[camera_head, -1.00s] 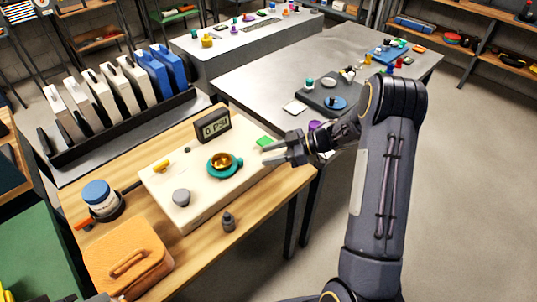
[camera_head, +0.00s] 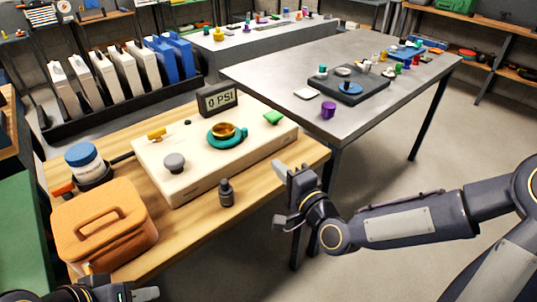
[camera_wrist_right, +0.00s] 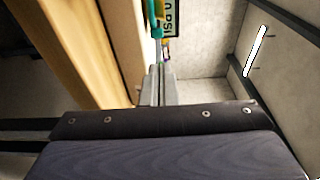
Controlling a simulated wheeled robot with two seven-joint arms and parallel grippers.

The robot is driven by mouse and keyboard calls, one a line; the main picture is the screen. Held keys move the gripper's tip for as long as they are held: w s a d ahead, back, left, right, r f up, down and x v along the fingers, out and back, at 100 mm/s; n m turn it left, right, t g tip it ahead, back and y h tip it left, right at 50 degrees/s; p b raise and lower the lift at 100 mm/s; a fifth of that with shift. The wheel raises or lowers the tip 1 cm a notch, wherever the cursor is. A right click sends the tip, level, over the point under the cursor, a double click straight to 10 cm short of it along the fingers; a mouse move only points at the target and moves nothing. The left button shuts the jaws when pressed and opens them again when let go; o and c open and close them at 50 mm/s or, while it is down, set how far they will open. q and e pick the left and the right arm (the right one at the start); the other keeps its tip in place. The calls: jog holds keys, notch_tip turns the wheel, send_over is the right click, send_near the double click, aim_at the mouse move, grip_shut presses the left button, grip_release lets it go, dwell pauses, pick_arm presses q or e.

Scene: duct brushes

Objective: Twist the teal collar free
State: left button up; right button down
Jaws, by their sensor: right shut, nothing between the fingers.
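The teal collar (camera_head: 240,142) sits around a brass fitting (camera_head: 223,130) on top of the cream box (camera_head: 205,165). A teal piece also shows at the top of the right wrist view (camera_wrist_right: 155,20). My right gripper (camera_head: 281,171) is shut and empty, apart from the collar, off the bench's right edge and below the box's right end. Its fingers also show in the right wrist view (camera_wrist_right: 157,88). My left gripper (camera_head: 145,294) is only partly in view at the bottom left; whether it is open or shut cannot be seen.
A display (camera_head: 218,98) reading 0 PSI stands behind the collar. The box also carries a grey knob (camera_head: 174,162), a yellow handle (camera_head: 157,134) and a green piece (camera_head: 273,117). A small dark bottle (camera_head: 226,192), an orange case (camera_head: 103,228) and a blue-lidded jar (camera_head: 84,160) stand on the wooden bench.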

aim_at(254, 142)
jog(key=x, duration=1.4)
jog(key=shift+s+f, duration=0.1)
jog(key=shift+w+d+f+b, duration=0.15)
jog(key=shift+w+b, duration=0.2)
jog(key=shift+b, duration=0.25)
jog(key=shift+w+d+f+b, duration=0.15)
jog(key=shift+w+b, duration=0.25)
jog(key=shift+b, duration=0.2)
jog(key=shift+w+r, duration=0.25)
jog(key=shift+w, duration=0.1)
jog(key=shift+r, duration=0.1)
